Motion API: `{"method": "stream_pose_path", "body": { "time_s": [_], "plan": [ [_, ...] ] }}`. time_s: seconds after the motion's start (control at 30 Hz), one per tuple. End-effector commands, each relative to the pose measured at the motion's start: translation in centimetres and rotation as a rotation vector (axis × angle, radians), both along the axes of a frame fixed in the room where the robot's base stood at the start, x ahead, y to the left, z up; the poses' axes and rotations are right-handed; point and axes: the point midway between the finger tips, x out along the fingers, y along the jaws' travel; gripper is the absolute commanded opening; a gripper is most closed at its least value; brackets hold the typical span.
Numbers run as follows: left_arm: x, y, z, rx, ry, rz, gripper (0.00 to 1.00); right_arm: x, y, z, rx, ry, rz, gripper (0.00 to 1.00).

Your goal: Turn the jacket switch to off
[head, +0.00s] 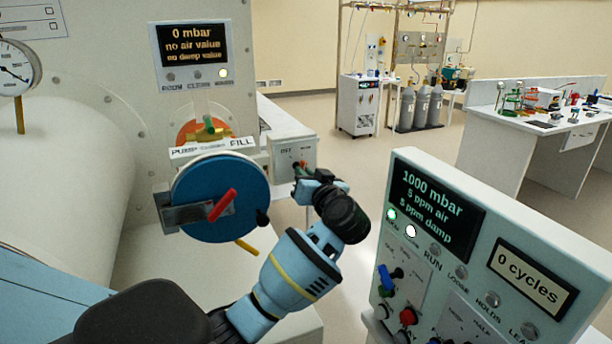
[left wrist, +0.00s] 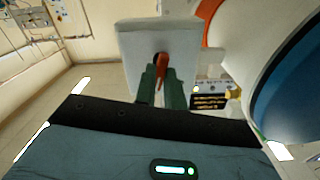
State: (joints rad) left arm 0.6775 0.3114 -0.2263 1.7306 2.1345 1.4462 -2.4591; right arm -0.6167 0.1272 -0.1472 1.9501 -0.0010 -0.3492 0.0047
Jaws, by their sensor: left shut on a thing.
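The jacket switch is a small pale grey box (head: 292,150) with short lettering on its face, standing just right of the blue round door in the head view. My left gripper (head: 301,170) is at the front of this box. In the left wrist view the box (left wrist: 140,42) is straight ahead, with an orange-red lever (left wrist: 162,68) at its face. The two dark green fingers of the left gripper (left wrist: 162,80) are shut on this lever, one on each side. The fingers hide the lever's lower part and any position marks. My right gripper is not in view.
The blue door (head: 190,185) with a red handle (head: 222,205) and a black knob is close left of my gripper. A control panel (head: 480,215) with displays and switches stands at right. Gas bottles (head: 420,108) and a bench (head: 500,150) are farther back.

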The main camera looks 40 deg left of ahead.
Motion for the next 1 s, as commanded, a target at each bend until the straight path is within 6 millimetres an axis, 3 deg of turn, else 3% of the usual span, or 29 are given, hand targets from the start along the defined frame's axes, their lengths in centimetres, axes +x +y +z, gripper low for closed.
{"method": "stream_pose_path", "body": {
  "time_s": [0.43,0.97,1.0],
  "plan": [
    [-0.05,-0.02,-0.08,-0.108,-0.204,0.001,0.0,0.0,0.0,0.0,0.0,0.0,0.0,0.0],
    [-0.03,-0.01,-0.08,-0.122,-0.234,-0.001,0.0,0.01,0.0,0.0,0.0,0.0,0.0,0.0],
    [-0.03,-0.01,-0.08,-0.122,-0.233,-0.001,0.12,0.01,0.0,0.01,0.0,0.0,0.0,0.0]
  ]
}}
